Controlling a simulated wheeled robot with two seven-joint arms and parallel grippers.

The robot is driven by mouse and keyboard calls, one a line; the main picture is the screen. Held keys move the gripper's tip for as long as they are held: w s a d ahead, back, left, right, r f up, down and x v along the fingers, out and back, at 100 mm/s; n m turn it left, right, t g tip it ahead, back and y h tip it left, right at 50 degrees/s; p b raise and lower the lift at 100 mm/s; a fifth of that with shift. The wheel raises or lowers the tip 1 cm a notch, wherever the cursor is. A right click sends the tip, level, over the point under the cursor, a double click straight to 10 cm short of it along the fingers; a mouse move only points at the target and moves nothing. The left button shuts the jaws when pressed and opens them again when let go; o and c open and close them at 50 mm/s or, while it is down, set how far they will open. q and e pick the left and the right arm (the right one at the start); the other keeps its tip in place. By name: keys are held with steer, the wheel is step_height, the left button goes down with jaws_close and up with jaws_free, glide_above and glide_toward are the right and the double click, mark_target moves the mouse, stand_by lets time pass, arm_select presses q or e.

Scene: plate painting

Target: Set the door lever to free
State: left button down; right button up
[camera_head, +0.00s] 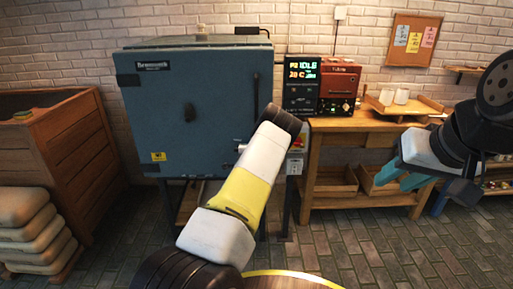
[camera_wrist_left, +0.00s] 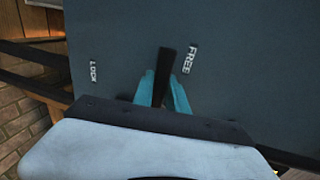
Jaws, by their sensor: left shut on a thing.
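The black door lever (camera_wrist_left: 166,58) stands between the teal fingers of my left gripper (camera_wrist_left: 163,79) in the left wrist view. The gripper is shut on it. The white word FREE (camera_wrist_left: 190,60) is close to the lever on its right, and the word LOCK (camera_wrist_left: 93,70) is farther off to its left. In the head view my left arm reaches to the right edge of the blue kiln (camera_head: 160,90) and hides the left gripper and the lever's grip. My right gripper (camera_head: 402,184) hangs at the right in front of the wooden bench, its teal fingers apart and empty.
A wooden crate (camera_head: 55,140) and stacked sacks (camera_head: 30,225) are at the left.

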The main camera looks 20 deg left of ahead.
arm_select(q)
steer(key=c, duration=1.3)
jaws_free()
steer(key=shift+r, duration=0.1)
steer(key=v, duration=0.7)
steer(key=shift+s+d+r, duration=0.1)
steer(key=shift+s+d, duration=0.05)
steer(key=shift+s, duration=0.2)
